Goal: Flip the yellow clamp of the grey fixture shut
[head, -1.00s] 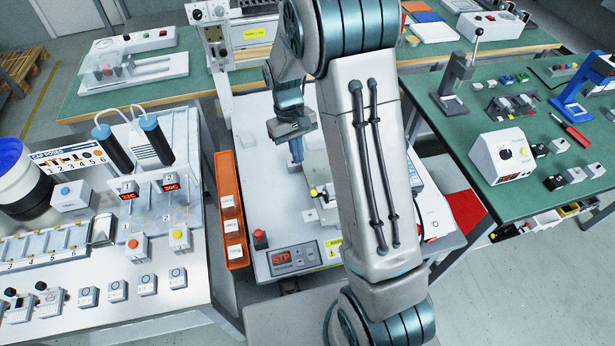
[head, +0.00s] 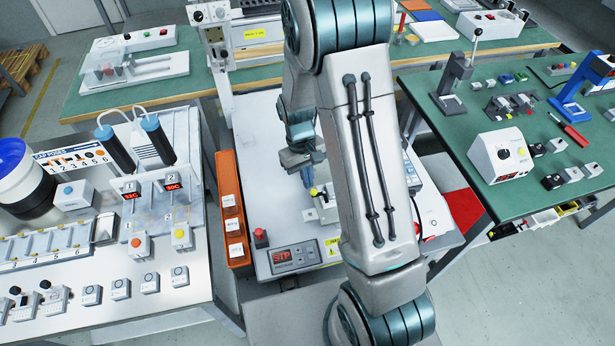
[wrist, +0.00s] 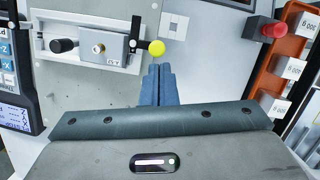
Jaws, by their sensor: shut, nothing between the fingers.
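The grey fixture (wrist: 103,48) sits on a pale plate in the wrist view, at the upper left. The yellow clamp shows as a round yellow knob (wrist: 157,47) at the end of a dark bar beside the fixture. My gripper (wrist: 158,68) has its blue fingers together and empty, with the tips just below the knob in the picture. I cannot tell whether they touch it. In the head view my gripper (head: 308,182) points down beside the yellow knob (head: 314,191), and my arm hides much of the fixture.
A red button (wrist: 272,29) and an orange bin (wrist: 291,45) with white boxes stand to the right in the wrist view. A control panel with a keypad (wrist: 12,75) is at the left. In the head view a red STP display (head: 282,257) is at the machine's front.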

